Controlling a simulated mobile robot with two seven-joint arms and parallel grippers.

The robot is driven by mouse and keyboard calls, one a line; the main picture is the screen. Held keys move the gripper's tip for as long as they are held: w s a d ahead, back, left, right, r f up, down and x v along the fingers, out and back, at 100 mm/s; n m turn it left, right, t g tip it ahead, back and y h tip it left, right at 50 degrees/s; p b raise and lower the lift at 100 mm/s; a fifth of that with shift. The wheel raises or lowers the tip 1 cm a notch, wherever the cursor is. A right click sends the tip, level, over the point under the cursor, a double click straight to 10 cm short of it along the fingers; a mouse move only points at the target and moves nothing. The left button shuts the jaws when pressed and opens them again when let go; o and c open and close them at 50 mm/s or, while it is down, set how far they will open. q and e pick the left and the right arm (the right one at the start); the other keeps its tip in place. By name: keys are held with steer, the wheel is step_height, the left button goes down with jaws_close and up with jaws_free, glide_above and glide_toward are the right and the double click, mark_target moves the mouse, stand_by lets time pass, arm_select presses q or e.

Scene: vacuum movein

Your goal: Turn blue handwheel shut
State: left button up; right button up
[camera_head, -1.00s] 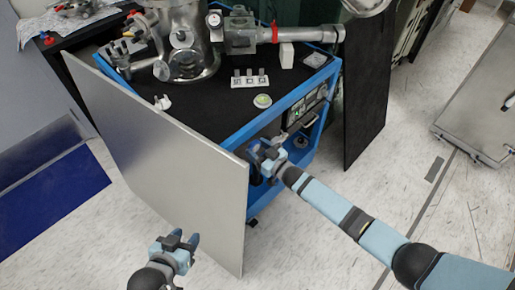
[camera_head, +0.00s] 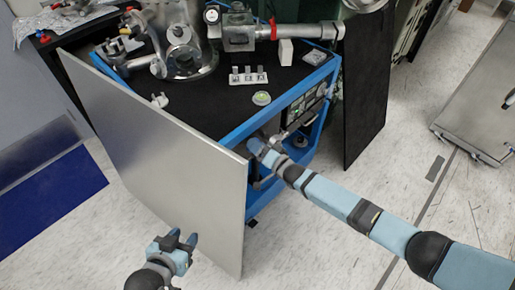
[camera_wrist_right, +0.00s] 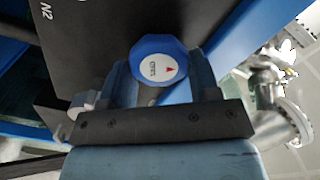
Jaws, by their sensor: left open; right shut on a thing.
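The blue handwheel (camera_wrist_right: 158,48) has a white cap with a red arrow. In the right wrist view it sits between the two fingers of my right gripper (camera_wrist_right: 161,80), which is shut on it. In the head view my right gripper (camera_head: 262,152) reaches under the cart's top at its open front, and the handwheel cannot be made out there. My left gripper (camera_head: 181,241) is open and empty, low in front of the large grey panel.
The blue-framed cart (camera_head: 230,133) carries metal vacuum parts on its black top. A grey panel (camera_head: 160,150) stands close to the left of my right gripper. A black panel (camera_head: 366,95) leans at the right. The floor right of the cart is mostly clear.

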arm_select(q)
steer(key=shift+w+d+f+t+b, duration=0.1)
steer(key=shift+d+t+b, duration=0.15)
steer(key=shift+b, duration=0.9)
arm_select(e)
steer(key=shift+f+m, duration=0.1)
steer(key=shift+m, duration=2.4)
arm_select(q)
steer(key=shift+f, duration=0.1)
steer(key=shift+f, duration=0.15)
arm_select(e)
steer(key=o, duration=0.9)
steer(key=shift+d, duration=0.1)
arm_select(q)
steer(key=shift+a+r+p, duration=0.15)
steer(key=shift+r+p, duration=0.15)
steer(key=shift+p, duration=0.55)
arm_select(e)
steer(key=v, duration=1.3)
steer(key=shift+s+d, duration=0.2)
steer(key=shift+s, duration=0.05)
